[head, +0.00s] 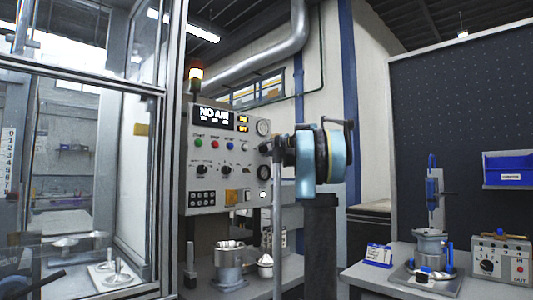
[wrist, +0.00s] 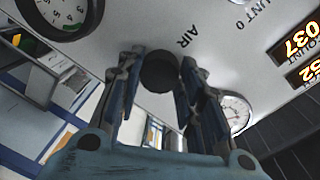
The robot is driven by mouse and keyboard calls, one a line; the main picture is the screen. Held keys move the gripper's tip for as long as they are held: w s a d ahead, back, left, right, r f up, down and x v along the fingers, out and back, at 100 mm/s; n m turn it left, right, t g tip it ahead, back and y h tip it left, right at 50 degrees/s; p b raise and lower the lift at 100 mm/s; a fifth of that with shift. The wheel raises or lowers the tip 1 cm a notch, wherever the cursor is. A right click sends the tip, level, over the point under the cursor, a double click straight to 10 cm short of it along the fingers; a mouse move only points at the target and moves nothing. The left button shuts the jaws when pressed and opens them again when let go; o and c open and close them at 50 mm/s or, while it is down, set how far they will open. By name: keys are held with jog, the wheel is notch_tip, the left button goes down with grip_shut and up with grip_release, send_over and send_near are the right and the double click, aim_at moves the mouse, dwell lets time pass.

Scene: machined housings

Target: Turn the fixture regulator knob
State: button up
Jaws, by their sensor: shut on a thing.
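The regulator knob (wrist: 158,72) is a round black knob on the light panel face, near the letters AIR in the wrist view. My gripper (wrist: 161,62) has one finger on each side of it and is shut on it. In the head view my gripper (head: 277,146) is at the right edge of the grey control panel (head: 215,158). The knob cannot be made out there behind the gripper and arm. The panel's display (head: 212,115) reads NO AIR. A small white gauge (wrist: 236,112) sits right of the fingers in the wrist view.
A larger black-rimmed gauge (wrist: 56,14) is at upper left in the wrist view. A glazed enclosure (head: 80,150) stands left of the panel. Metal housings (head: 229,256) stand below it. A bench with a fixture (head: 431,245) and a control box (head: 501,258) is at right.

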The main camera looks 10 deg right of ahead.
jog(key=shift+f+n, duration=0.1)
jog(key=shift+n, duration=1)
jog(key=o, duration=1.1)
jog(key=shift+w+d, duration=0.1)
jog(key=v, duration=1.2)
jog(key=shift+f, duration=0.15)
